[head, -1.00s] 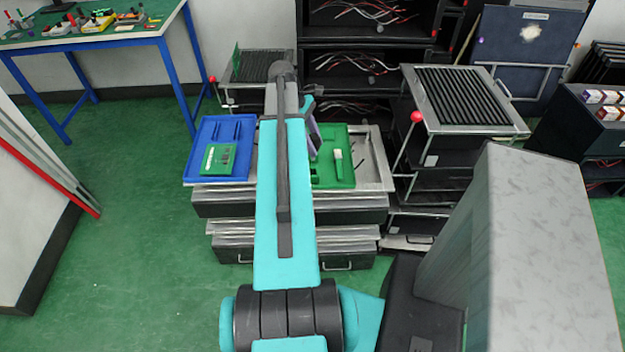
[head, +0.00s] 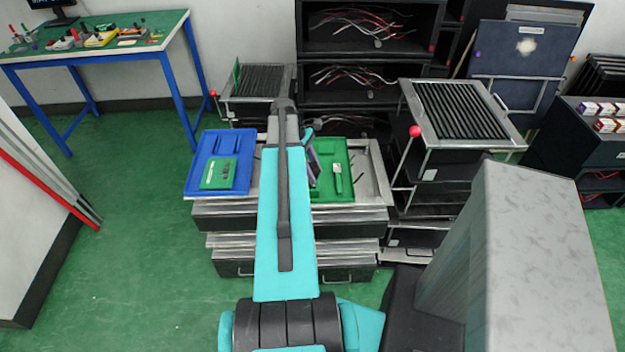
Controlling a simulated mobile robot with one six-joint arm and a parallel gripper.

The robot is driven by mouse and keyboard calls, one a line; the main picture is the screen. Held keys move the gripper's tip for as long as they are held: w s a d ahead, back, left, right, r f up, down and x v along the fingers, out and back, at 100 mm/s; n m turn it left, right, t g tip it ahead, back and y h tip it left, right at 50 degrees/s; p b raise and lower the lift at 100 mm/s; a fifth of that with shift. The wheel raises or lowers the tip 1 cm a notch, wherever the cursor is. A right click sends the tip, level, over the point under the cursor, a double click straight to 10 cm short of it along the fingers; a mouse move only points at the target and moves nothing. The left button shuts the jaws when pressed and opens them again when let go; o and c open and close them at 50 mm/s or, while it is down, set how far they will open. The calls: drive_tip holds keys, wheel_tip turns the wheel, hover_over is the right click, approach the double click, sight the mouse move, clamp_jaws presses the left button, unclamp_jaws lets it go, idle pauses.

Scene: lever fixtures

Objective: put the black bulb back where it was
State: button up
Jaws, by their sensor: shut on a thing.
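I cannot make out a black bulb in the head view. My teal and dark grey arm reaches forward over the middle of the metal bench (head: 371,178), and its jaws are hidden behind the forearm. A small teal part and a dark purple-grey flat piece (head: 314,168) show just right of the forearm, over the left side of the green tray (head: 330,194). I cannot tell whether that piece belongs to my wrist. Whatever my gripper holds is hidden.
A blue tray (head: 203,185) with a green circuit board (head: 219,173) lies left of my arm. A ribbed rack (head: 462,112) with a red-knobbed lever (head: 415,131) stands to the right. A smaller ribbed rack (head: 258,82) stands behind. Green floor is clear at left.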

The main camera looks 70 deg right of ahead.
drive_tip(key=shift+f, duration=0.1)
drive_tip(key=shift+f+p, duration=0.45)
drive_tip(key=shift+f, duration=1.35)
drive_tip(key=o, duration=0.7)
drive_tip(key=shift+r, duration=0.1)
drive_tip(key=shift+b+v, duration=1.35)
drive_tip(key=shift+v, duration=4.6)
